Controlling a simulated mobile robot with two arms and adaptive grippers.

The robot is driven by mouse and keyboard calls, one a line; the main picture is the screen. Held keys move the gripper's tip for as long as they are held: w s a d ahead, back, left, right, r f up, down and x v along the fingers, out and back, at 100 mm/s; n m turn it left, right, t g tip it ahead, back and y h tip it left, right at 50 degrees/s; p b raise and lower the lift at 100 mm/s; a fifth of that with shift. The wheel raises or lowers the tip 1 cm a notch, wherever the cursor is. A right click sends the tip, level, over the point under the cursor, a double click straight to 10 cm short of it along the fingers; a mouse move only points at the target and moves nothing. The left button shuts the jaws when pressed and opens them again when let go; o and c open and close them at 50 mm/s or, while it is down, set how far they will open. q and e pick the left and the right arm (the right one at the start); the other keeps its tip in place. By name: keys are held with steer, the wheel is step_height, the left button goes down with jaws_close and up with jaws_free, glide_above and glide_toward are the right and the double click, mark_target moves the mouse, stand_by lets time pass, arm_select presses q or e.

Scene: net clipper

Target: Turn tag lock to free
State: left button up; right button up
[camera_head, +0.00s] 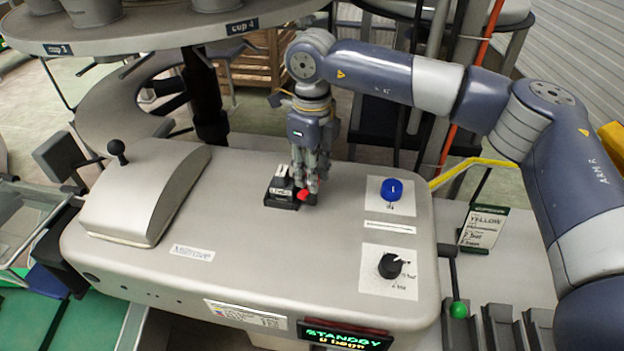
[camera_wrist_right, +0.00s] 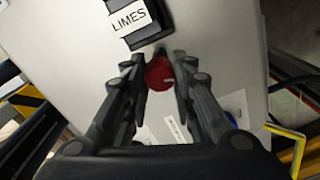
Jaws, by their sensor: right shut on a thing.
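A small red knob (camera_head: 304,194) sits at the front right of a black tag holder (camera_head: 281,203) on top of the grey machine. In the right wrist view, the round red knob (camera_wrist_right: 159,76) has a small pale mark near its lower right edge. The holder (camera_wrist_right: 150,32) carries a white tag reading "LIMES" (camera_wrist_right: 129,17). The fingers partly hide the knob and holder in the head view. My left gripper is not visible.
The grey machine top (camera_head: 240,230) has a blue knob (camera_head: 391,189) and a black dial (camera_head: 390,265) on the right. A black-knobbed lever (camera_head: 117,149) stands left. A "STANDBY" display (camera_head: 345,335) is in front. A round cup shelf (camera_head: 150,30) overhangs the back left.

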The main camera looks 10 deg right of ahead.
steer(key=shift+n+b, duration=0.95)
steer(key=shift+n, duration=1.05)
steer(key=shift+r, duration=0.1)
steer(key=o, duration=1.1)
steer(key=shift+c, duration=0.2)
step_height(320, 180, up, 12)
